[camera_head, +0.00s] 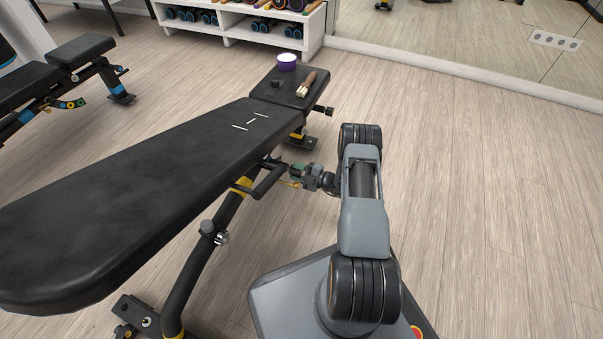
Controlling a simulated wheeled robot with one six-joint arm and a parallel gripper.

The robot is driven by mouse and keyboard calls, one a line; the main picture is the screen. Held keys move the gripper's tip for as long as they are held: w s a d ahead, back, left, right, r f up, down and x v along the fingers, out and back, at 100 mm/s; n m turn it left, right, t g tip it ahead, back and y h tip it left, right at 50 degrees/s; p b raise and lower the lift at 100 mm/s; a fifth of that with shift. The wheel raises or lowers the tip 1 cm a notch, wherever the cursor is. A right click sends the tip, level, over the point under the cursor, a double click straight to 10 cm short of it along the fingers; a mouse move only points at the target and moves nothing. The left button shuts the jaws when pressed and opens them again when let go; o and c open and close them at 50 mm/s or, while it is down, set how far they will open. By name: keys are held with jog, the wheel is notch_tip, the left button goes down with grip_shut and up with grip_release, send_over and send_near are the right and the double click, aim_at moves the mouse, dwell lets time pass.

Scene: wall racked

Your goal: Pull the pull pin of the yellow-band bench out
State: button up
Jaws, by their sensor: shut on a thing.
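The yellow-band bench (150,170) has a long black backrest, a short black seat (283,92) and a dark frame with a yellow band (241,186). My gripper (288,181) is beside the bench frame, below the joint between backrest and seat, reaching in from the right. It is shut on a small part at the frame, which looks to be the pull pin. The pin is mostly hidden by the fingers and too small to show clearly, so I cannot tell how far out it sits.
A purple-and-white round item (287,62) and a brown-handled brush (307,84) lie on the seat. A silver knob (221,238) sticks out from the lower frame. A blue-band bench (80,50) stands at left, a white shelf (240,25) behind. Floor at right is clear.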

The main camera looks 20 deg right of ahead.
jog(key=shift+v, duration=1.05)
jog(key=o, duration=1)
jog(key=shift+s, duration=0.1)
jog(key=p+v, duration=0.4)
jog(key=v, duration=0.9)
jog(key=shift+s+d, duration=0.25)
jog(key=shift+s, duration=0.05)
jog(key=a+r+n+g+h+p, duration=0.1)
jog(key=a+r+n+g+p, duration=0.35)
jog(key=r+n+p, duration=0.65)
jog(key=a+r+n+g+h+p, duration=0.15)
jog(key=a+r+n+g, duration=0.45)
jog(key=r, duration=1.1)
jog(key=a+r+n+g+p, duration=0.35)
jog(key=r+n+p, duration=0.5)
jog(key=r, duration=0.65)
jog(key=s+a+r+n+t+h+p, duration=0.1)
jog(key=s+r+n+h+p, duration=0.2)
jog(key=r+n, duration=0.5)
jog(key=s+a+r+n+t+h+p, duration=0.2)
jog(key=s+r+n+p, duration=0.3)
jog(key=r, duration=0.7)
jog(key=s+a+r+n+t+h+p, duration=0.1)
jog(key=s+r+n+h+p, duration=0.4)
jog(key=n, duration=0.8)
notch_tip(320, 180, up, 5)
jog(key=a+p, duration=0.1)
jog(key=p, duration=0.2)
jog(key=shift+a+t, duration=0.25)
jog(key=shift+t, duration=0.05)
